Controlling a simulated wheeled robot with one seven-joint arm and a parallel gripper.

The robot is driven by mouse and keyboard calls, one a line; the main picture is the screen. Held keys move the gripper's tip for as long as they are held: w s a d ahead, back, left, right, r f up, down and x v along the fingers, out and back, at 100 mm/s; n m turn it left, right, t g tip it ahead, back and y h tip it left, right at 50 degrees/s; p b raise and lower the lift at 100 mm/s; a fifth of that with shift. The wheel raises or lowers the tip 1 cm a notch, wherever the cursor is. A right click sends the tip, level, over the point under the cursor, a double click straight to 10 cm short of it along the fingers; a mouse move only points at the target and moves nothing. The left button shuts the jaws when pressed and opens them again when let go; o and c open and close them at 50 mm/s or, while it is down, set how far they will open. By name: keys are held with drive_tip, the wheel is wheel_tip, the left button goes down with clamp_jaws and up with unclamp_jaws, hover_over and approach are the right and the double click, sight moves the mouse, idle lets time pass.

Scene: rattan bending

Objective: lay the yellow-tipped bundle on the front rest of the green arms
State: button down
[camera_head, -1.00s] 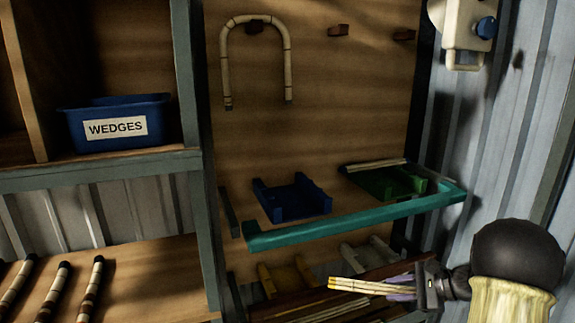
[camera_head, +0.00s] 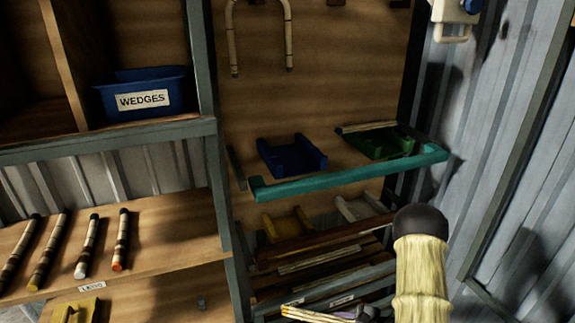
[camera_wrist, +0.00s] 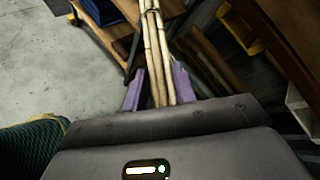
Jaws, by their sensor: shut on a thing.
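The yellow-tipped bundle (camera_head: 312,315) is a few pale rods with yellow ends, low in the head view. My gripper (camera_head: 350,314) is shut on it, partly cut off by the bottom edge. In the wrist view the rods of the bundle (camera_wrist: 154,45) run between the purple fingers of my gripper (camera_wrist: 158,88), pointing away from the wrist. The green arms (camera_head: 385,149) are mounted on the wooden back panel, above and to the right of the held bundle. A pale bundle (camera_head: 366,127) lies across their back part. Their front part looks empty.
A teal rail (camera_head: 345,176) runs in front of the green and blue arms (camera_head: 292,156). Below are yellow arms (camera_head: 288,224), pale grey arms (camera_head: 362,207) and slatted shelves with rods. A blue WEDGES bin (camera_head: 140,94) and a shelf of banded rods stand left. Corrugated wall is at right.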

drive_tip(key=shift+w+a, duration=0.1)
drive_tip(key=shift+a, duration=0.05)
drive_tip(key=m, duration=0.1)
drive_tip(key=t+h, duration=0.1)
drive_tip(key=m+t, duration=0.1)
drive_tip(key=shift+w+a+m+h, duration=0.25)
drive_tip(key=shift+m+h, duration=0.05)
drive_tip(key=shift+s+d+r+m+t+h, duration=0.1)
drive_tip(key=shift+s+m+t+h, duration=0.1)
drive_tip(key=shift+m+t+h, duration=0.55)
drive_tip(key=shift+s+d+m+h, duration=0.1)
drive_tip(key=shift+d+m+h, duration=0.2)
drive_tip(key=shift+m+h, duration=0.2)
drive_tip(key=d, duration=0.7)
